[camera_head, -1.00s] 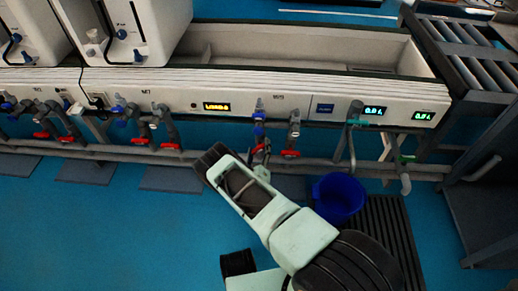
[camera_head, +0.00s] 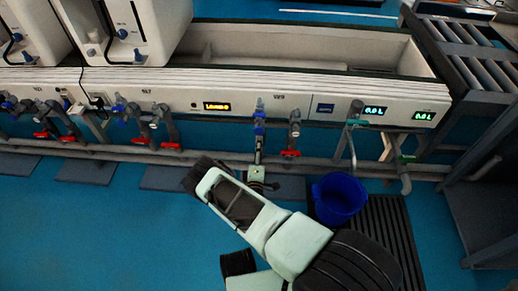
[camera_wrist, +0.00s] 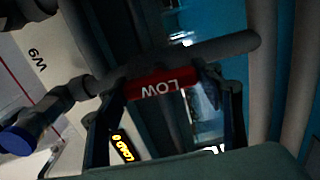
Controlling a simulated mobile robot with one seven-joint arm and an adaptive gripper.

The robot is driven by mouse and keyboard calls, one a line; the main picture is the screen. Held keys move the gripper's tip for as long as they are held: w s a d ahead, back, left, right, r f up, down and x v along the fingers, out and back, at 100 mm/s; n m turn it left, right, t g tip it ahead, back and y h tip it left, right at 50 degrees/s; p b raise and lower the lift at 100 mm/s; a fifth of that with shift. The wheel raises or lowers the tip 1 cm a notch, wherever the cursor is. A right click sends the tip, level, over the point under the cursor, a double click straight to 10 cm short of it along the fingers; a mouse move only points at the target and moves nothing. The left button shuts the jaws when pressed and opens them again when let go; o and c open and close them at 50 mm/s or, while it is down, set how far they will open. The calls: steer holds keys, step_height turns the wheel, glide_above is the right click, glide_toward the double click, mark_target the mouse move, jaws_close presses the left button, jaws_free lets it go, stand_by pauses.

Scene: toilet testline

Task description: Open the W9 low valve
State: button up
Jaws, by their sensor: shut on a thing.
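In the wrist view the W9 low valve's red handle (camera_wrist: 162,84), marked LOW, lies between the two dark fingers of my gripper (camera_wrist: 165,98). The gripper is shut on it. The handle runs along a grey pipe (camera_wrist: 205,47), and the W9 label (camera_wrist: 37,62) shows at the left. In the head view my gripper (camera_head: 262,178) is at the lower end of the left W9 pipe (camera_head: 259,145), below its blue fitting (camera_head: 259,115). The red handle there is hidden by my gripper.
Another W9 valve with a red handle (camera_head: 291,153) is close on the right. A blue bucket (camera_head: 339,197) stands right of my gripper on a dark grate (camera_head: 385,225). A long horizontal pipe (camera_head: 215,160) runs behind. Blue floor is free at the lower left.

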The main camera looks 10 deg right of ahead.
steer(key=shift+d+n, duration=0.1)
steer(key=shift+n, duration=0.2)
steer(key=o, duration=1.2)
steer(key=shift+c, duration=0.2)
